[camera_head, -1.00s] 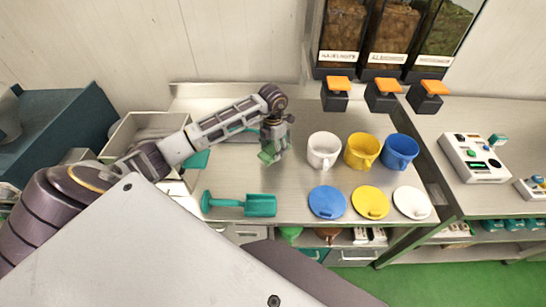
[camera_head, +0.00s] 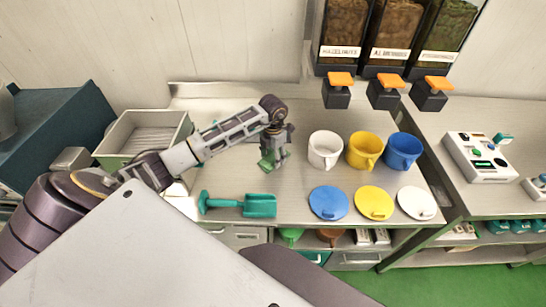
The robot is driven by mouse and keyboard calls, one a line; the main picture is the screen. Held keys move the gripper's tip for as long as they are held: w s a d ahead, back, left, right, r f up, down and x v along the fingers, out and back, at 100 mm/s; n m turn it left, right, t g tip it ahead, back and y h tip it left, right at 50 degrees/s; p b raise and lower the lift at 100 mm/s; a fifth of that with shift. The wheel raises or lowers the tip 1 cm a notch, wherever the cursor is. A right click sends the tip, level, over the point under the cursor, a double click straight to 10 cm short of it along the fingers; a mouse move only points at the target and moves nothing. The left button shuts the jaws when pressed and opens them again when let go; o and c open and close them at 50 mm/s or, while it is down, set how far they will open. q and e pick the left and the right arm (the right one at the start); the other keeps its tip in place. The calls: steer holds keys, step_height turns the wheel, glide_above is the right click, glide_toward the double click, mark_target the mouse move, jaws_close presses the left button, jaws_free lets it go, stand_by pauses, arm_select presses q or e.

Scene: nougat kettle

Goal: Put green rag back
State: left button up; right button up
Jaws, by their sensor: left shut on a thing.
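My left gripper (camera_head: 272,157) points down over the steel table, left of the white cup. It is shut on the green rag (camera_head: 267,161), which shows as a small green piece at its fingertips. I cannot tell whether the rag touches the table. My right gripper is not in view.
A white cup (camera_head: 324,150), a yellow cup (camera_head: 363,150) and a blue cup (camera_head: 402,151) stand right of the gripper. Blue (camera_head: 328,202), yellow (camera_head: 374,202) and white (camera_head: 416,202) lids lie in front. A teal scoop (camera_head: 258,206) lies nearer me. A grey bin (camera_head: 106,150) stands at left.

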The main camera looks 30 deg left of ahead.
mark_target(273, 157)
arm_select(q)
steer(key=shift+f, duration=0.15)
steer(key=o, duration=1)
steer(key=shift+r, duration=0.2)
steer(key=shift+r+p, duration=2.3)
steer(key=shift+r, duration=1.55)
steer(key=shift+r+p, duration=1.15)
steer(key=shift+r, duration=1)
